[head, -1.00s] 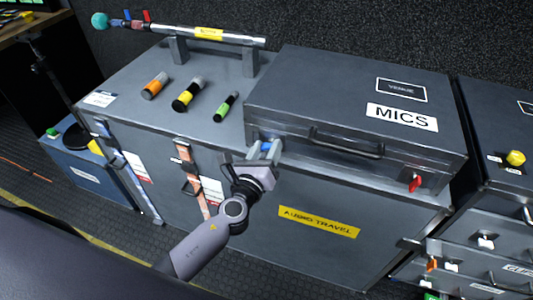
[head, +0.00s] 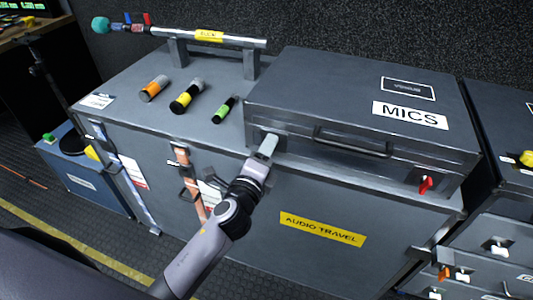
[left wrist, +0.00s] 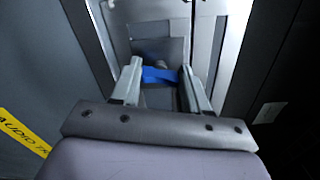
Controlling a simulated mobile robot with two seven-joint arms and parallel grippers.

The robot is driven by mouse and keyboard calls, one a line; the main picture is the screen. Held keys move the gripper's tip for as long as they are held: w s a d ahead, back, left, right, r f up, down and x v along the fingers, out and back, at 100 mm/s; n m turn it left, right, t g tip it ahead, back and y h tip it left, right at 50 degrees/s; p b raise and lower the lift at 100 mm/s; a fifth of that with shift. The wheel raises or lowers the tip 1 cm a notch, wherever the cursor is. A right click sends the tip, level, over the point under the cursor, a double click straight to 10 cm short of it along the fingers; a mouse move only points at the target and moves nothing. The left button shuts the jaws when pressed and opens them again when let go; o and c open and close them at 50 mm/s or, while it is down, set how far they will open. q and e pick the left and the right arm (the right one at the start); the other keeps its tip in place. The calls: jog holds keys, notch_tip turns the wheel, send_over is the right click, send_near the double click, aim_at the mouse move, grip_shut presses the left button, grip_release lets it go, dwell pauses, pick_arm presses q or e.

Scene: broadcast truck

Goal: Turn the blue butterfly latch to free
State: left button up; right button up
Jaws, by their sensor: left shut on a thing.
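The blue butterfly latch (left wrist: 160,75) is on the front face of the grey MICS case (head: 300,138), near its left end. In the left wrist view it lies between the two finger pads. My left gripper (head: 267,145) is at that latch and shut on it; in the left wrist view its fingers (left wrist: 160,88) stand on either side of the blue wing. In the head view the gripper hides the latch. A red latch (head: 425,184) is at the right end of the same case front. My right gripper is not in view.
The MICS case sits on a larger grey case with an AUDIO TRAVEL label (head: 322,229). Orange, yellow (head: 187,96) and green-banded microphones lie on its top, left of the MICS case. A case with drawers (head: 500,225) stands at the right.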

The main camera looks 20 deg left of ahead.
pick_arm(q)
jog(key=shift+f+n, duration=0.1)
jog(key=shift+n, duration=0.8)
jog(key=o, duration=1.1)
jog(key=shift+c, duration=0.2)
jog(key=shift+s, duration=0.1)
jog(key=s, duration=0.7)
jog(key=shift+b, duration=0.4)
jog(key=shift+a, duration=0.15)
